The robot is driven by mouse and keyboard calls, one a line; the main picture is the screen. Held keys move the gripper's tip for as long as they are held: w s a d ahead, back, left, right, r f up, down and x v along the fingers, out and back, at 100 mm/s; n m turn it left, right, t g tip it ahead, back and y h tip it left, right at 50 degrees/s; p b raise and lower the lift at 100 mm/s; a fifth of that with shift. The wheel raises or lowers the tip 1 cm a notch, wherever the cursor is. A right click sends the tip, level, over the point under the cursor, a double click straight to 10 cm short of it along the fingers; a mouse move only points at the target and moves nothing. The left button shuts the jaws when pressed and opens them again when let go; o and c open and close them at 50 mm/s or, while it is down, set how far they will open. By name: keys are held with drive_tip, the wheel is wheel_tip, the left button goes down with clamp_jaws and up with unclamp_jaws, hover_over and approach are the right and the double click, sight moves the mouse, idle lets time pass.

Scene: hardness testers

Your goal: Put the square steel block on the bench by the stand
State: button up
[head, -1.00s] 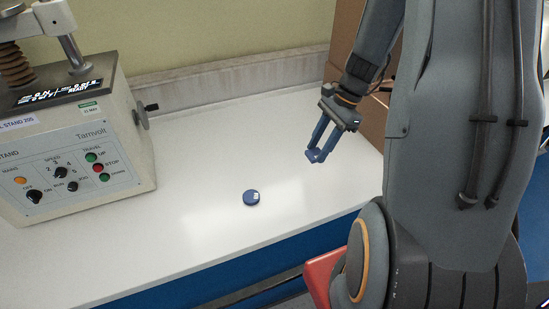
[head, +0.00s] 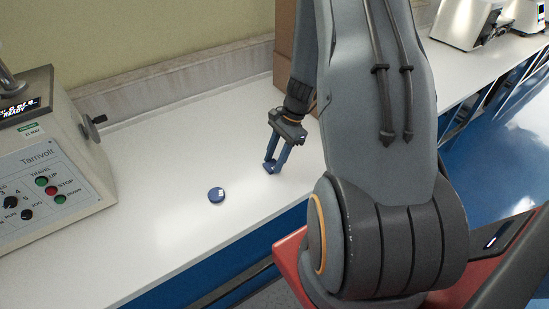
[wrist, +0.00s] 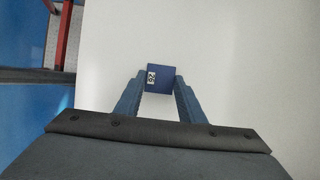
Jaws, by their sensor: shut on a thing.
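My gripper (head: 271,167) is shut on a small square block (wrist: 160,78), which looks dark blue and has a white label marked "26" in the wrist view. In the head view the block is a small dark shape between the fingertips, low over the white bench (head: 160,120); whether it touches the bench I cannot tell. The stand (head: 50,150) is a beige machine with a control panel at the left of the bench.
A round dark-blue disc (head: 216,195) with a white mark lies on the bench between the stand and my gripper, near the front edge. A brown box (head: 284,45) stands behind my gripper by the wall. A crank knob (head: 98,120) sticks out from the stand's right side.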

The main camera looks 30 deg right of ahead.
drive_tip(key=shift+f, duration=0.15)
drive_tip(key=o, duration=1.2)
drive_tip(key=b+v, duration=0.3)
drive_tip(key=v, duration=0.9)
drive_tip(key=s+a+r+n+h, duration=0.1)
drive_tip(key=s+a+r+n, duration=0.1)
drive_tip(key=a+n, duration=0.4)
drive_tip(key=s+a+r+n+t+h, duration=0.1)
drive_tip(key=s+a+r+n+h, duration=0.1)
drive_tip(key=a+n, duration=0.3)
drive_tip(key=s+a+r+n+h, duration=0.1)
drive_tip(key=s+a+r+n, duration=0.1)
drive_tip(key=s+a+n, duration=0.2)
drive_tip(key=shift+s+a+r+n+t, duration=0.1)
drive_tip(key=shift+a+n+t, duration=0.05)
drive_tip(key=shift+a+n, duration=0.65)
drive_tip(key=shift+s+a+r+n+t, duration=0.15)
drive_tip(key=shift+a+n, duration=0.35)
drive_tip(key=shift+a, duration=0.6)
drive_tip(key=shift+w, duration=0.15)
